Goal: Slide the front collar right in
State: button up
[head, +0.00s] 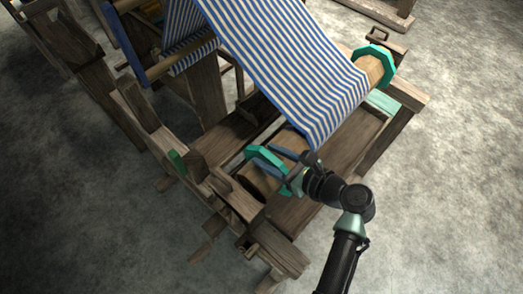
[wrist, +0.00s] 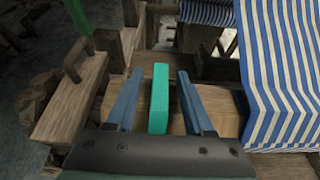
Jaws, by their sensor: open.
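A green octagonal collar (head: 268,155) sits around the wooden front beam (head: 258,181), near the beam's lower-left end in the head view. In the wrist view the collar (wrist: 158,98) shows as an upright green block between my fingers. My gripper (head: 264,154) is open, with one blue finger on each side of the collar. In the wrist view my gripper (wrist: 158,74) shows a gap between each finger and the collar. A second green collar (head: 387,70) sits at the beam's other end, beyond the striped cloth (head: 290,75).
The blue-and-white cloth also hangs at the right of the wrist view (wrist: 285,65), with bare beam between it and my right finger. A wooden frame piece with a handle (wrist: 75,90) stands to the left. Open grey floor (head: 440,220) lies at the right.

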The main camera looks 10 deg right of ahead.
jog(key=shift+x, duration=1.5)
jog(key=shift+c, duration=0.3)
grip_shut()
jog(key=shift+d, duration=0.1)
